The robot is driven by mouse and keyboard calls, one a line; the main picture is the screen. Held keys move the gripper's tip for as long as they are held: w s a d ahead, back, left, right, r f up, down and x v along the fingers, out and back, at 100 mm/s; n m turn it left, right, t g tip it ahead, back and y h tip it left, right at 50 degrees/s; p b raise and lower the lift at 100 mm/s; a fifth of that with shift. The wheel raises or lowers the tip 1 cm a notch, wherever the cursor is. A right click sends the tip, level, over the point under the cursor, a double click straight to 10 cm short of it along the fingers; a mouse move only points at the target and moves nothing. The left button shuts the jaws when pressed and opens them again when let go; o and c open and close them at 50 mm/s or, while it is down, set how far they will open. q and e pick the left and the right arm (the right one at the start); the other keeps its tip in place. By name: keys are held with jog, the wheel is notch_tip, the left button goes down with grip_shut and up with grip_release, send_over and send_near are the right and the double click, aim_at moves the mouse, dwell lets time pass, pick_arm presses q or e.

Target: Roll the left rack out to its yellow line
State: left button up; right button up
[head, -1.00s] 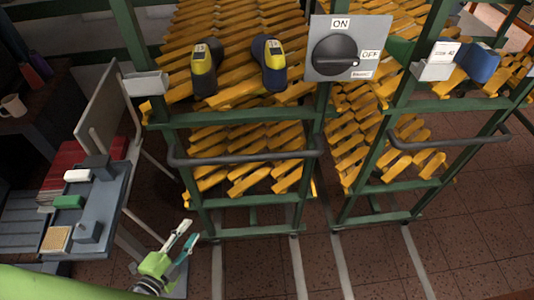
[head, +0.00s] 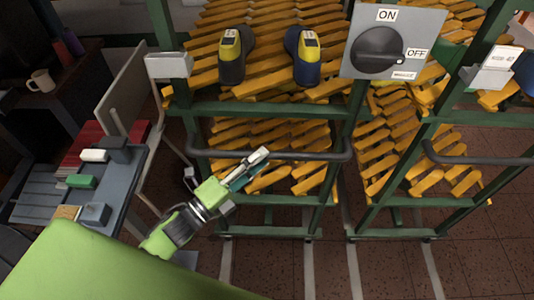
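The left rack (head: 270,109) is a green frame with sloping yellow-orange slatted shelves. My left gripper (head: 251,169) is in front of the rack at the bar's left half. Its pale and teal fingers look apart, and the tips overlap the bar in the picture. I cannot tell whether they touch it. My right gripper is not in view. No yellow line shows on the floor in view.
A second green rack (head: 438,117) with its own bar stands close on the right. An ON/OFF switch panel (head: 393,41) shows at the top. A grey side table (head: 118,182) with small blocks is at left. Pale floor strips (head: 309,265) run forward over clear brown tiles.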

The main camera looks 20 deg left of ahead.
pick_arm(q)
jog(key=shift+x, duration=1.6)
grip_shut()
jog(key=shift+f, duration=0.1)
